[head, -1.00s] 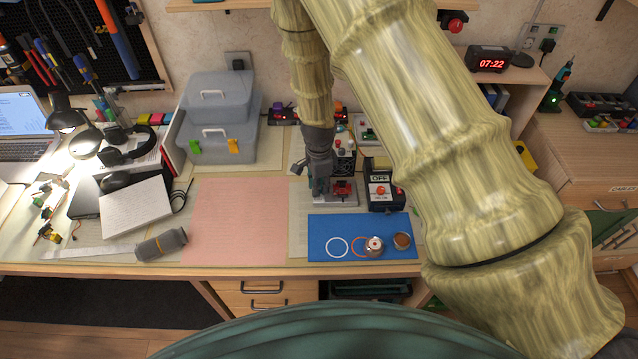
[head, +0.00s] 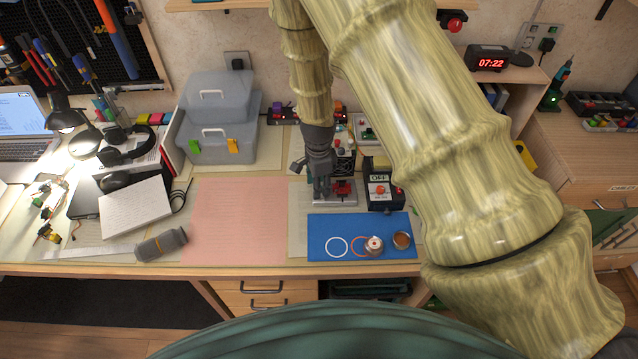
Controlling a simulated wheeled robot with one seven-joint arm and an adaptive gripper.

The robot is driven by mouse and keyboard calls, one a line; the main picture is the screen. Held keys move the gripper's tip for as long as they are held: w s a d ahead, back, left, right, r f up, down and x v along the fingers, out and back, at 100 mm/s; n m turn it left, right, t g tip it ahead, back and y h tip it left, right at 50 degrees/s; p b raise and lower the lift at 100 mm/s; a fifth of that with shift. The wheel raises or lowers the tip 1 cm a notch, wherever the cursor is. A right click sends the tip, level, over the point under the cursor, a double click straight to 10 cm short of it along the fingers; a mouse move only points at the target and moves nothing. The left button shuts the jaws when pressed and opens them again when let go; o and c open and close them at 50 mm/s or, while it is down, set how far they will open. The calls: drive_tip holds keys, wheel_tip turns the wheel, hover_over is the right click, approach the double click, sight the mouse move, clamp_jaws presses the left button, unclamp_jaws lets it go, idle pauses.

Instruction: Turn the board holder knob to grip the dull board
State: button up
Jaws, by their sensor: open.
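My gripper (head: 321,189) points down at the left end of the board holder (head: 347,200), a small grey base on the desk. The jaws are open and very close to the holder's left side, where its knob would be. The knob is hidden behind the fingers or too small to make out. A red board (head: 344,188) sits on the holder, just right of my gripper. I cannot tell from this view whether it is the dull board or whether the fingers touch anything.
A black box marked OFF (head: 382,194) stands close to the right of the holder. A blue mat (head: 328,251) with rings and small round tins lies in front. A pink mat (head: 236,225) to the left is bare.

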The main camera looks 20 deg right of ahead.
wheel_tip(320, 180, up, 12)
drive_tip(key=shift+f, duration=0.15)
idle(0.4)
idle(0.4)
